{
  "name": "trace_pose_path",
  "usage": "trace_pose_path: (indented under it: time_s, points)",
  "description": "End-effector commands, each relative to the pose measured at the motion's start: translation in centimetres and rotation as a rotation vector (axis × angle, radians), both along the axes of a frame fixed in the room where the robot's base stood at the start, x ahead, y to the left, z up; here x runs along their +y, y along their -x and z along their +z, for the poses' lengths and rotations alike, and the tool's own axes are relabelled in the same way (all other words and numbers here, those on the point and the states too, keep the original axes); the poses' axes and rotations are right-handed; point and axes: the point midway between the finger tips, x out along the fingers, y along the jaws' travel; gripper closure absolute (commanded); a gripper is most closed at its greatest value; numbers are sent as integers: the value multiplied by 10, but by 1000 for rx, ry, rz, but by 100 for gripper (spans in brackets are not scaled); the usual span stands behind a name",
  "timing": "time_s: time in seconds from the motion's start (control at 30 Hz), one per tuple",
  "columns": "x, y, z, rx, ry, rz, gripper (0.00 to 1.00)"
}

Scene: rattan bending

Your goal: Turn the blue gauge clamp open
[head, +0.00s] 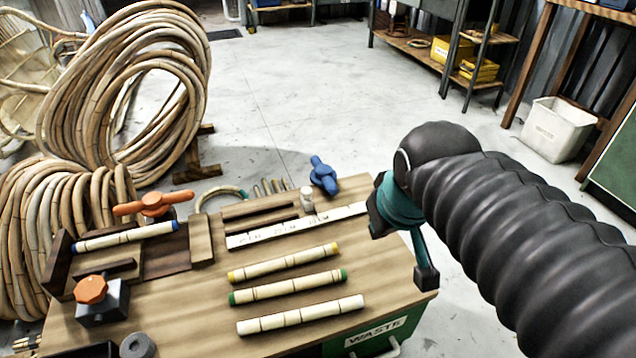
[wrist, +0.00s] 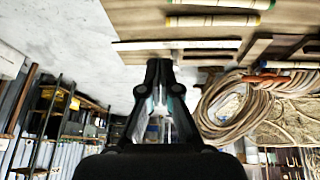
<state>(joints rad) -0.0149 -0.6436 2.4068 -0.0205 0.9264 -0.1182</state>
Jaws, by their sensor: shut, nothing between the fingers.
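The blue gauge clamp (head: 323,176) stands at the far edge of the wooden bench top, just beyond the white gauge strip (head: 297,226). Its handle points toward the upper left of the head view. My gripper (wrist: 160,72) is shut and empty in the wrist view, with its dark fingers close together. I cannot pick out the clamp in the wrist view. The strip (wrist: 178,45) shows there just past my fingertips.
A pale post (head: 307,199) stands between clamp and strip. Several rattan pieces (head: 288,288) lie on the bench top (head: 195,325). Orange clamps (head: 152,203) are at left, near large rattan coils (head: 125,85). Open floor lies beyond the bench; a white bin (head: 555,130) is at right.

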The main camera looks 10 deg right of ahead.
Motion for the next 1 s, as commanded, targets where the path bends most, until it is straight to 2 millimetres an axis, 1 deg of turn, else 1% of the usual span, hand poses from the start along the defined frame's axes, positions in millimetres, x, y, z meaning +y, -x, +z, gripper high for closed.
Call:
trace_pose_path:
  time_s: [0.03,0.23,0.47,0.5,0.67,0.77,0.8,0.87,1.0]
  points:
    - [0,-14,3,19,26,46,100]
    - [3,-69,15,91,143,260,100]
    - [10,-137,15,174,264,512,100]
    - [11,-149,13,189,283,555,100]
    - [18,-196,1,248,356,733,100]
    - [23,-226,-11,287,398,845,100]
    - [25,-237,-16,302,415,890,100]
    - [29,-255,-25,326,437,957,100]
    - [38,-293,-51,379,487,1119,100]
